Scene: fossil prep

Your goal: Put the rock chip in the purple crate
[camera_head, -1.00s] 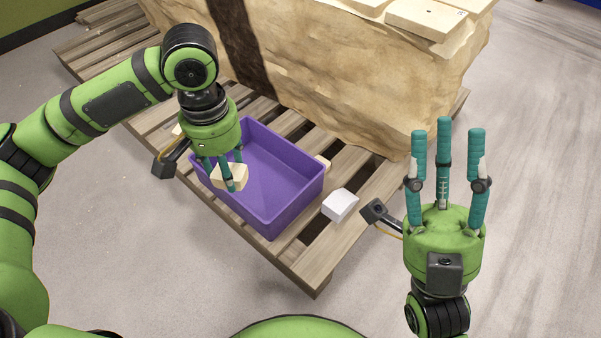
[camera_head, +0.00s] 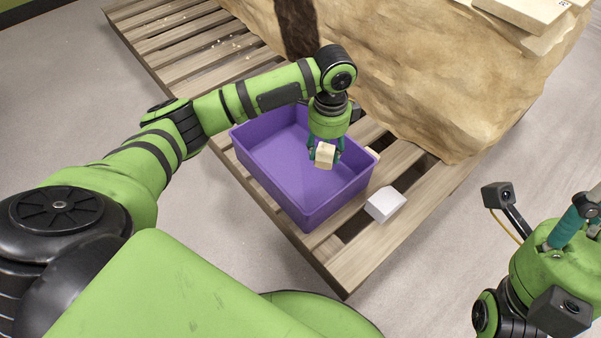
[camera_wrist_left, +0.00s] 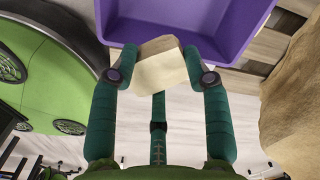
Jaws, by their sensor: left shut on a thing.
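The rock chip (camera_head: 325,155) is a small cream block. My left gripper (camera_head: 325,147) is shut on it and holds it over the right part of the purple crate (camera_head: 318,210), in line with the crate's inside in the head view. In the left wrist view the chip (camera_wrist_left: 162,68) sits between the teal fingers, with the crate (camera_wrist_left: 225,28) beyond it. The chip's height above the crate floor is hard to tell. My right gripper (camera_head: 572,222) is partly cut off at the right edge, away from the crate.
The crate stands on a slatted wooden pallet (camera_head: 330,262). A large rock block (camera_head: 430,80) rises close behind.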

